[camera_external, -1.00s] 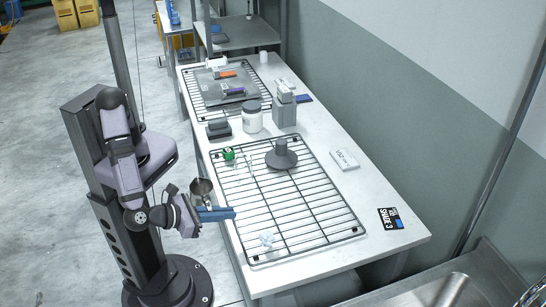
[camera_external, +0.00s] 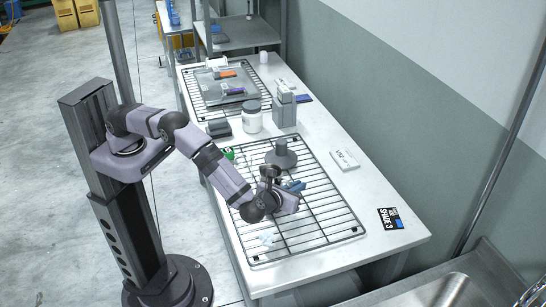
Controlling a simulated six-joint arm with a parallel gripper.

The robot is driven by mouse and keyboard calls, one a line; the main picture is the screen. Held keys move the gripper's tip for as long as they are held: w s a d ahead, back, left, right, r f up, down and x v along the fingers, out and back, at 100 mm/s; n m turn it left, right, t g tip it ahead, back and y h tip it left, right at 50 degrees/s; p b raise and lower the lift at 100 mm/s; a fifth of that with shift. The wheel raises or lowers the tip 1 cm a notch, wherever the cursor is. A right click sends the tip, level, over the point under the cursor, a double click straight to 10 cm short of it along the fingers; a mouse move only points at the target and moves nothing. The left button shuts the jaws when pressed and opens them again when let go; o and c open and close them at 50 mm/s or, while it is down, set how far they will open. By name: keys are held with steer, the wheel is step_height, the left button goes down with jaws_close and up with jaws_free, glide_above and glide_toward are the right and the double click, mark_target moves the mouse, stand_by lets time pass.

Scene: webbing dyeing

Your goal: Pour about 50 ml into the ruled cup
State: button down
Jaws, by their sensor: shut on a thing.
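My gripper (camera_external: 294,187), with blue fingers, is above the middle of the wire rack (camera_external: 335,228). It is shut on a small metal cup (camera_external: 269,172), mostly hidden behind my wrist; I cannot tell its tilt or whether liquid leaves it. A small clear item (camera_external: 267,237), perhaps the ruled cup, stands at the rack's near left part, apart from my gripper. Its markings are too small to read.
A grey stand with a round base (camera_external: 283,158) is on the rack just behind my gripper. A green-capped item (camera_external: 229,153) is at the rack's far left.

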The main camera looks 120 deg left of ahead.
steer(key=shift+n+g, duration=0.3)
steer(key=shift+n, duration=0.1)
steer(key=shift+w+a, duration=0.15)
steer(key=shift+a, duration=0.9)
steer(key=shift+w+a, duration=0.15)
steer(key=shift+a, duration=0.85)
steer(key=shift+s+r+p, duration=0.15)
steer(key=shift+r+p, duration=0.4)
steer(key=shift+p, duration=0.5)
steer(key=p, duration=0.1)
steer(key=r+n+t+p, duration=0.1)
steer(key=shift+s+r+p, duration=0.3)
steer(key=shift+s, duration=0.1)
steer(key=s+a+r+n+t+y+p, duration=0.1)
steer(key=s+r+n+t+p, duration=0.4)
steer(key=s+r+n, duration=0.3)
steer(key=shift+r+p, duration=0.45)
steer(key=shift+r, duration=0.65)
steer(key=shift+s+r+n+t, duration=0.3)
steer(key=shift+s+r+n, duration=0.05)
steer(key=shift+s+n, duration=0.15)
